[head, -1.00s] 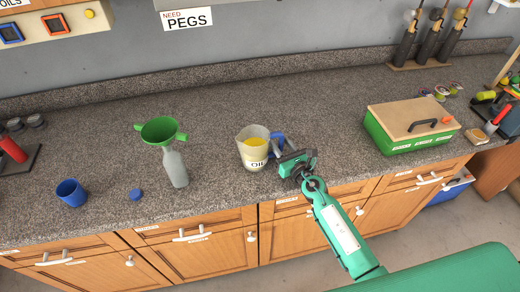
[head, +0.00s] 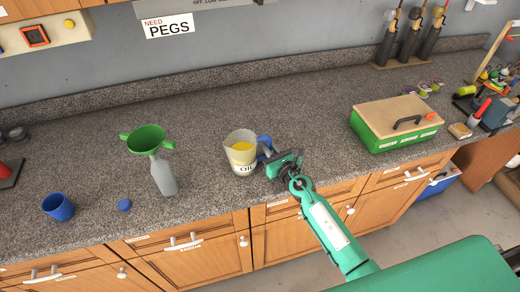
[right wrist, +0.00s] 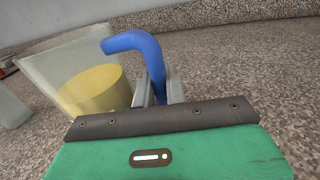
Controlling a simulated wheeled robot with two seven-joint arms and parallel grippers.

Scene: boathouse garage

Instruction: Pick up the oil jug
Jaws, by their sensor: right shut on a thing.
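The oil jug (head: 240,155) stands upright on the speckled counter, a translucent jug with yellow oil inside, an "OIL" label and a blue handle (head: 264,145) on its right side. My right gripper (head: 272,158) is at the handle from the front right. In the right wrist view, the jug (right wrist: 60,62) is at the left, and its blue handle (right wrist: 153,62) passes between the two grey fingers (right wrist: 160,92), which are shut on it. The jug's base looks to be on the counter; I cannot tell if it is lifted at all. My left gripper is not in view.
Left of the jug stands a grey bottle (head: 164,178) with a green funnel (head: 146,139) on it. A blue cap (head: 124,205) and blue cup (head: 58,207) are farther left. A green box with a wooden lid (head: 395,122) is at the right. Counter behind the jug is clear.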

